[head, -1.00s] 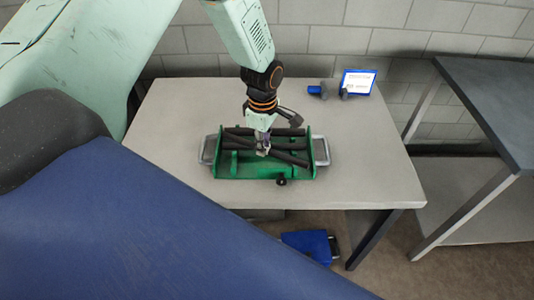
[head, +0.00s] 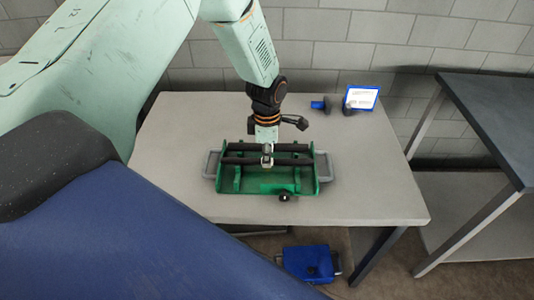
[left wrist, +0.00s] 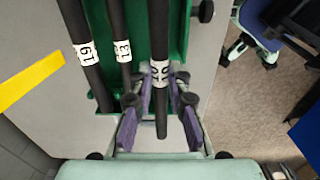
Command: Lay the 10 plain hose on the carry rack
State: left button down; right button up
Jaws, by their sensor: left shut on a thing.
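The green carry rack (head: 300,184) with grey end handles stands on the light table. My left gripper (head: 267,161) is over its middle and is shut on a black hose. In the left wrist view my left gripper (left wrist: 160,115) has its purple fingers either side of this hose (left wrist: 160,35), whose white label appears to read 10. Beside it run two more black hoses, labelled 13 (left wrist: 116,20) and 19 (left wrist: 74,20). All run roughly parallel along the rack. I cannot tell whether the held hose touches the rack. My right gripper is not in view.
A blue-framed sign (head: 361,97) and a small blue-and-black object (head: 321,105) are at the table's back. A blue case (head: 307,263) lies on the floor in front. A dark-topped bench (head: 490,110) stands right. The table (head: 375,185) is clear right of the rack.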

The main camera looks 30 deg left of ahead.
pick_arm(q)
jog(key=shift+s+f+b, duration=0.2)
jog(key=shift+f+b, duration=0.55)
jog(key=shift+f, duration=0.3)
jog(key=shift+w+f+b, duration=0.2)
jog(key=shift+f+b, duration=0.3)
jog(key=shift+f, duration=0.65)
jog(key=shift+s+f+b, duration=0.15)
jog(key=shift+f+b, duration=0.2)
jog(key=shift+f, duration=0.5)
jog(key=shift+f, duration=0.1)
jog(key=shift+p, duration=0.3)
jog(key=shift+f, duration=0.15)
